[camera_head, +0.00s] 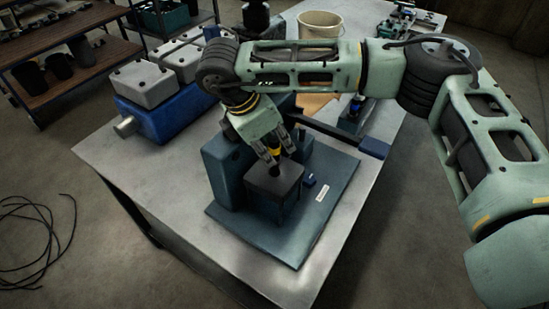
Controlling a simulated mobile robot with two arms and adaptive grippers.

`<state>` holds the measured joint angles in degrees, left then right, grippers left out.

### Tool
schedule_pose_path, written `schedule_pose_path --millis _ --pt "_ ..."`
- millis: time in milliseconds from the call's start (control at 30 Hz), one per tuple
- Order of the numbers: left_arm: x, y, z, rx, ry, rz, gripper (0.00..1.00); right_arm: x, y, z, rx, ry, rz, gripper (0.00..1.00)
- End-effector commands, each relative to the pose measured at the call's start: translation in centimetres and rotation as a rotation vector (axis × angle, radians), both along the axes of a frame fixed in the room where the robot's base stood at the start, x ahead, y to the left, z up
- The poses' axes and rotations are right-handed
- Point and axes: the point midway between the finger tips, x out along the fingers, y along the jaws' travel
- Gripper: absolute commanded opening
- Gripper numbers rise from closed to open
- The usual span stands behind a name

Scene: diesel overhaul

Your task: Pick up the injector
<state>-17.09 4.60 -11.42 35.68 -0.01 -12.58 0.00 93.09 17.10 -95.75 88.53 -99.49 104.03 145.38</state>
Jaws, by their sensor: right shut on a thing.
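My right gripper (273,158) points down over a dark box-shaped block (273,186) on a blue-grey test stand. It is shut on a small dark piece (275,171), which I take to be the injector. Only its dark end shows between the fingertips, just at the block's top. I cannot tell whether it sits in the block or is clear of it. The rest of it is hidden by the fingers or the block. My left gripper is not in view.
The stand's flat plate (318,225) lies on a metal table (170,190). A blue engine with grey covers (145,82) stands at the left. A cream bucket (320,25) is at the back. A dark lever (345,137) sticks out right. The table's front-left is clear.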

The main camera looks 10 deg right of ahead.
Motion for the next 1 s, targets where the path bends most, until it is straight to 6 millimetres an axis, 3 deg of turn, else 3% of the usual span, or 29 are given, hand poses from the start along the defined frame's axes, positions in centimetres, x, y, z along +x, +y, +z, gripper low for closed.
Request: schedule_pose_path --millis 333,600,1000 --pt "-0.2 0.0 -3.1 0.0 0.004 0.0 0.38 0.1 0.1 7.1 0.003 -0.009 -0.002 0.0" --pt "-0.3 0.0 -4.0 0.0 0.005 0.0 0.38 0.1 0.0 12.1 0.0 -0.007 0.0 0.0" --pt "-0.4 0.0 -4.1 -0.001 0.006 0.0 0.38 0.0 0.0 14.0 0.0 -0.002 0.001 0.0"
